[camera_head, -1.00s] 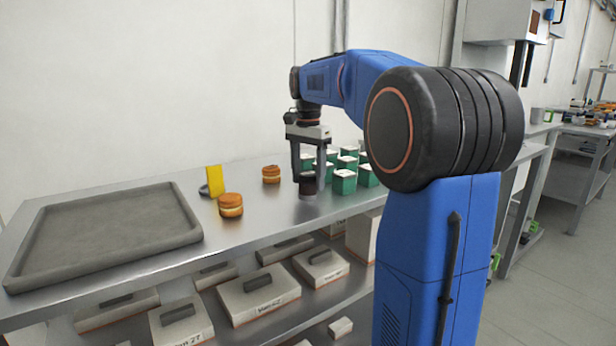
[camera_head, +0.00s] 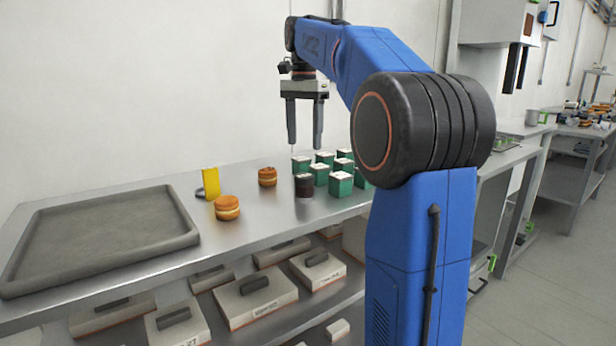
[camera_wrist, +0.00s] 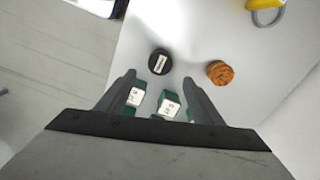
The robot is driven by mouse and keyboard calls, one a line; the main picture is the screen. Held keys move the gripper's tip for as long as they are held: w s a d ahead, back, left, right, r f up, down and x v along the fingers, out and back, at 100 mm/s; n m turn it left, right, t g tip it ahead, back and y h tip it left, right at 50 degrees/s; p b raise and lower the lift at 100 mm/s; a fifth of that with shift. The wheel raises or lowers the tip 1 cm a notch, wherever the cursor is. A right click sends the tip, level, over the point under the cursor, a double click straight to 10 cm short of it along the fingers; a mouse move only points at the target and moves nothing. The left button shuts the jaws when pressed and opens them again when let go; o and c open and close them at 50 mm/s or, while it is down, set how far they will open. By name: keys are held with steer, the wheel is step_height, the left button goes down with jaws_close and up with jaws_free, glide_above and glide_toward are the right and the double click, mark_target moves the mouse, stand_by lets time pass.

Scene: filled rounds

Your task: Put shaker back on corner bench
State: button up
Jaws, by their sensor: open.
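The shaker (camera_head: 304,185), a small dark brown cylinder, stands upright on the metal bench (camera_head: 270,222), beside a group of green boxes. In the wrist view the shaker (camera_wrist: 160,62) shows from above as a dark round top with a pale label, beyond my fingertips. My gripper (camera_head: 305,146) is open and empty, raised above the bench over the shaker and boxes. Its two fingers (camera_wrist: 158,82) point down and are apart from everything.
Several green boxes with white tops (camera_head: 340,183) stand close to the shaker's right. Two filled rounds (camera_head: 228,208) (camera_head: 267,177) and a yellow item (camera_head: 210,182) stand to its left. A grey tray (camera_head: 100,238) fills the bench's left end. Lidded boxes (camera_head: 257,297) sit on the lower shelf.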

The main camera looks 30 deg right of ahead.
steer(key=s+a+f+n+t, duration=0.1)
steer(key=s+a+f+n, duration=0.4)
steer(key=s, duration=0.3)
steer(key=s+a+f+n+t, duration=0.1)
steer(key=s+a+f+n, duration=0.1)
steer(key=s+a+f, duration=0.45)
steer(key=s+a+f+n+t, duration=0.2)
steer(key=s+a+f+n, duration=0.2)
steer(key=s+f, duration=1.1)
step_height(320, 180, down, 4)
steer(key=n, duration=0.3)
steer(key=shift+s+a+f+n+t, duration=0.2)
steer(key=shift+s+n+t, duration=0.1)
steer(key=shift+s+t, duration=0.1)
